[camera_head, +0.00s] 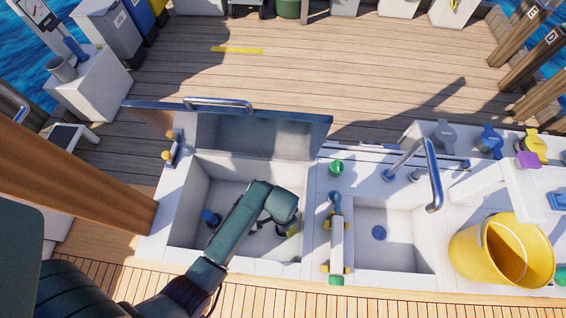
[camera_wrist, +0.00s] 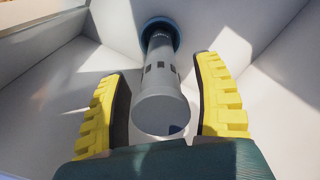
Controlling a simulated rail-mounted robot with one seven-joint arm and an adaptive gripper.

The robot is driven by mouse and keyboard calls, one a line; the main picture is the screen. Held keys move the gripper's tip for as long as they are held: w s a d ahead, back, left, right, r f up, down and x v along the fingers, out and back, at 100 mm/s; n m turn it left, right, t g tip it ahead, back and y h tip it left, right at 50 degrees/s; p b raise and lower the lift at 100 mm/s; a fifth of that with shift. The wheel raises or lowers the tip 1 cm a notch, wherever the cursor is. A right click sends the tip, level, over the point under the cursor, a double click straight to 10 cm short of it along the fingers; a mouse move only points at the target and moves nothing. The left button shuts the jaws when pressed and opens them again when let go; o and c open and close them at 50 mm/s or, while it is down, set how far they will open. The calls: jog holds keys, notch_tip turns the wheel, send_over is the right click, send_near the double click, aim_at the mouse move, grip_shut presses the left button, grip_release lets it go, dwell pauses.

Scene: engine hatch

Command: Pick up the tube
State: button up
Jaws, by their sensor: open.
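A pale grey tube (camera_wrist: 160,92) with a blue collar at its far end and small dark marks on its side shows in the wrist view. It is inside a white-walled compartment. My gripper (camera_wrist: 168,112) is open. Its yellow ribbed fingers stand on either side of the tube's near end, with a visible gap on both sides. In the head view my gripper (camera_head: 287,230) is low inside the left open hatch, and my arm hides much of what is there. A small blue part (camera_head: 210,217) shows left of my arm; I cannot tell whether it belongs to the tube.
The hatch lid (camera_head: 262,130) stands open behind the compartment. The hatch walls (camera_head: 187,205) surround my gripper. To the right are a white pipe with a blue top (camera_head: 337,240), a second basin (camera_head: 400,250) and a yellow bucket (camera_head: 500,255). The deck behind is mostly clear.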

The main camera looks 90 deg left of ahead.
jog(key=shift+r, duration=0.1)
grip_shut()
